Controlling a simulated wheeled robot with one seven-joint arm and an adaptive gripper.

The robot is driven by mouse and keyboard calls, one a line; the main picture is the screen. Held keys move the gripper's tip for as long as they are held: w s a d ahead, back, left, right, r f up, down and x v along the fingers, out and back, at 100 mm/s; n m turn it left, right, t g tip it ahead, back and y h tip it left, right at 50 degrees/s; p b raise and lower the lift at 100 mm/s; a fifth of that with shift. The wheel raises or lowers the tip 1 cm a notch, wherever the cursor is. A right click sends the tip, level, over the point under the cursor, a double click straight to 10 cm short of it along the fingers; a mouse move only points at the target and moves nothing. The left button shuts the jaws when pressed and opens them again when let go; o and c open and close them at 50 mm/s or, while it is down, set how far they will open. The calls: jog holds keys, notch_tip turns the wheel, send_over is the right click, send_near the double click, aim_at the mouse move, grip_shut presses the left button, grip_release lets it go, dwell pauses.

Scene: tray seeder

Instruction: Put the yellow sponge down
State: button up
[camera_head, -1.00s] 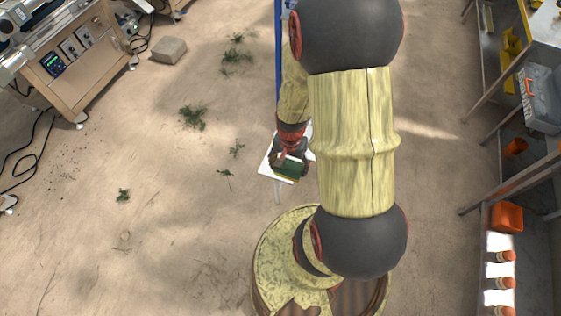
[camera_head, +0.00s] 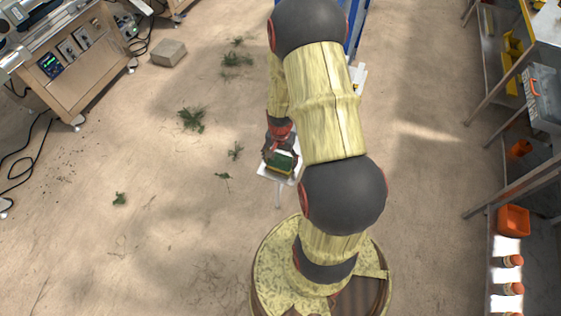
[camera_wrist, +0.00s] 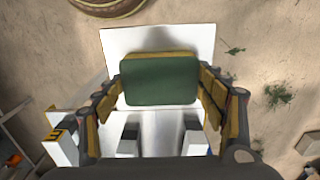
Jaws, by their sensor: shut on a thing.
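The yellow sponge (camera_wrist: 160,80) has a dark green top face with a thin yellow edge showing behind it in the wrist view. It sits between the fingers of my gripper (camera_wrist: 160,88), which are shut on its two sides. It hangs over a white panel (camera_wrist: 190,38); I cannot tell whether it touches the panel. In the head view the green and yellow sponge (camera_head: 281,161) shows at the end of my gripper (camera_head: 279,156), with the white panel (camera_head: 266,172) partly hidden beneath.
A wooden bench with instruments (camera_head: 75,65) stands at the left, and a grey block (camera_head: 168,52) lies on the floor. At the right are metal shelves with an orange bin (camera_head: 513,219). Green plant scraps (camera_head: 191,119) lie on the open floor. A blue frame (camera_head: 356,25) stands behind my arm.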

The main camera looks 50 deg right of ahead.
jog(key=shift+f, duration=0.15)
jog(key=o, duration=1.3)
